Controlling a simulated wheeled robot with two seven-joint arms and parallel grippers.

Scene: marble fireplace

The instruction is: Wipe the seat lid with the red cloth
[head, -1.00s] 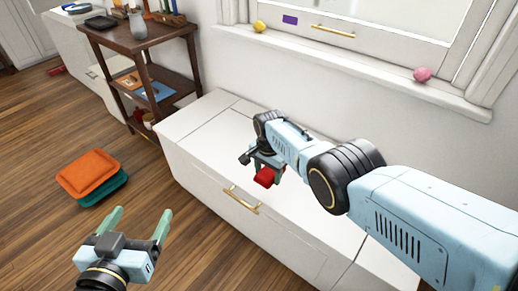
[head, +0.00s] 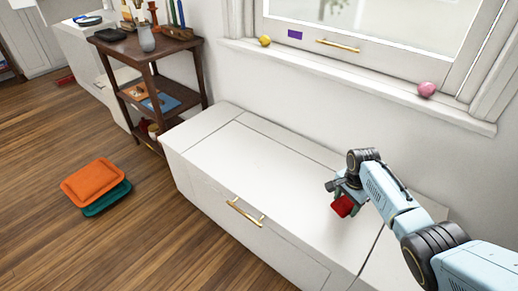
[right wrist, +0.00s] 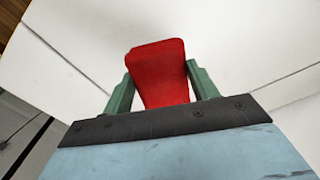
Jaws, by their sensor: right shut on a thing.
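The red cloth (head: 343,206) is held in my right gripper (head: 338,194), which is shut on it. In the right wrist view the cloth (right wrist: 160,72) shows as a folded red pad between the two green fingers. The seat lid (head: 255,165) is the white top of the long window bench. The cloth is over the right part of the lid, close to its surface; I cannot tell for sure whether it touches. My left gripper is not in view.
A brass handle (head: 245,212) is on the bench front. The sill (head: 350,82) above holds a yellow ball (head: 265,41) and a pink ball (head: 427,89). A dark wood shelf (head: 150,50) stands at the bench's left end. Orange and green cushions (head: 93,182) lie on the floor.

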